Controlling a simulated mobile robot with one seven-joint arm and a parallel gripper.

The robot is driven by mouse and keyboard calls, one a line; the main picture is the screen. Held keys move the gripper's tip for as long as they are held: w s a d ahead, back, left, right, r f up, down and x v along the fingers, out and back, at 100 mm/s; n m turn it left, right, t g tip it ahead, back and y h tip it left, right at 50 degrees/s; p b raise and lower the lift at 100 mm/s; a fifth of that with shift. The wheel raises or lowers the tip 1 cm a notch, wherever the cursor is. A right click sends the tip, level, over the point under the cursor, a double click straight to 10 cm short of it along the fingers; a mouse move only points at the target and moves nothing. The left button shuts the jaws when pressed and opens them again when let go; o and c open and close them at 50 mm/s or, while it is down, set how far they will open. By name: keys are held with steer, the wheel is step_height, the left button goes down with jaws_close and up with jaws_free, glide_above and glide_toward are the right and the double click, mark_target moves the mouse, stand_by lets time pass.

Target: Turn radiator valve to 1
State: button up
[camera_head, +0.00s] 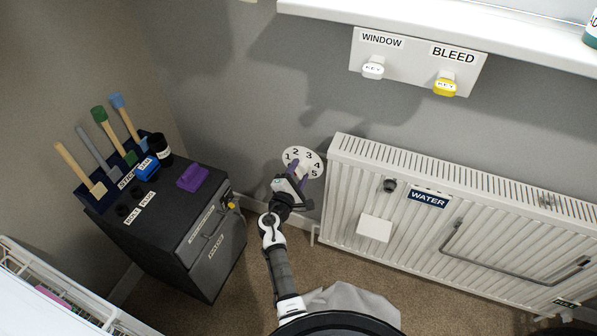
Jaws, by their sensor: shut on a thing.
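The radiator valve's round white dial (308,157), marked 1 to 5, is on the wall just left of the radiator. My gripper (300,174) reaches up to it from below, with its fingers over the lower middle of the dial. It is shut on the valve knob. The fingers hide most of the knob, so I cannot tell which number it points at. The digits 1 to 5 show around the dial's upper and right sides.
The white radiator (400,185) with a WATER label stands right of my gripper. A dark cabinet (185,225) holding brushes and a purple block (193,178) stands left. Two keys, white (373,68) and yellow (445,84), hang above.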

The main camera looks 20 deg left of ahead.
steer(key=n+p, duration=0.1)
steer(key=n, duration=0.3)
steer(key=shift+r+n+p, duration=0.15)
steer(key=shift+n+p, duration=0.15)
steer(key=shift+p, duration=0.1)
steer(key=shift+a+n+p, duration=0.1)
steer(key=shift+n+p, duration=0.75)
steer(key=shift+n, duration=1.15)
steer(key=o, duration=1)
steer(key=shift+c, duration=0.2)
steer(key=shift+s, duration=0.1)
steer(key=s+b, duration=0.1)
steer(key=s, duration=1.2)
steer(key=shift+s+a+b, duration=0.25)
steer(key=shift+s+b, duration=0.1)
steer(key=shift+b, duration=0.05)
